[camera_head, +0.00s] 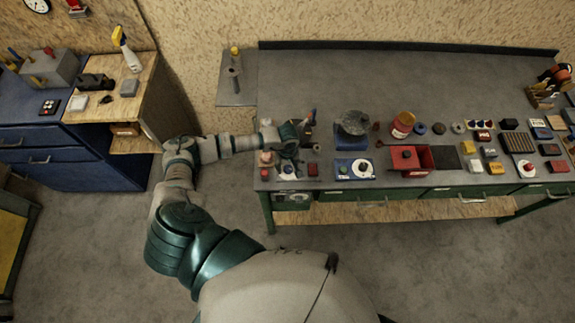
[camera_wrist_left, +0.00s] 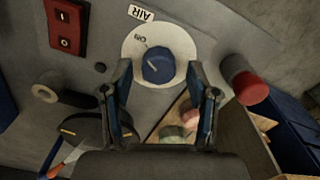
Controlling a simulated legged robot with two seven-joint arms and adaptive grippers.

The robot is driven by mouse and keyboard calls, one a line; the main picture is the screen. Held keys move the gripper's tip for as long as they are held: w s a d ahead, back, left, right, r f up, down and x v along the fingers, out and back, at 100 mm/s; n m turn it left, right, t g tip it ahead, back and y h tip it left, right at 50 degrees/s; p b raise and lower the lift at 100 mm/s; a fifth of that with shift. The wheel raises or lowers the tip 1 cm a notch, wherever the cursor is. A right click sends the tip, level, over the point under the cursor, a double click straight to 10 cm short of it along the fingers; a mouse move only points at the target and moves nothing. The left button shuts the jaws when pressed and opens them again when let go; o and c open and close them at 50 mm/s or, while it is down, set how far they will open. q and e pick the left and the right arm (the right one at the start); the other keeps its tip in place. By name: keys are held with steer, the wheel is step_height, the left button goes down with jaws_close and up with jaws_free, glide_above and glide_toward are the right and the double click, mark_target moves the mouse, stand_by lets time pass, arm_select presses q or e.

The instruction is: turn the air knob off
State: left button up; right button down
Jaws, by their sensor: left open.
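The air knob (camera_wrist_left: 158,66) is a blue round knob with a pale pointer line on a white round dial (camera_wrist_left: 180,45). An "AIR" label (camera_wrist_left: 141,14) sits beside the dial on a grey panel, and a marking that seems to read "ON" is printed on the dial. My left gripper (camera_wrist_left: 162,88) is open, with its fingers on either side of the knob's lower part in the wrist view; I cannot tell whether they touch it. In the head view my left gripper (camera_head: 288,140) is at the bench's left end, and the knob cannot be made out there. My right gripper is not in view.
On the panel, a red rocker switch (camera_wrist_left: 66,28) is at upper left and a red cylindrical button (camera_wrist_left: 250,88) at right of the knob. The green-legged bench (camera_head: 340,85) holds a red box (camera_head: 406,160) and several small parts. A blue cabinet (camera_head: 60,160) stands left.

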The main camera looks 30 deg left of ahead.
arm_select(q)
steer(key=shift+f, duration=0.2)
steer(key=shift+d, duration=0.15)
steer(key=shift+d, duration=0.1)
jaws_close()
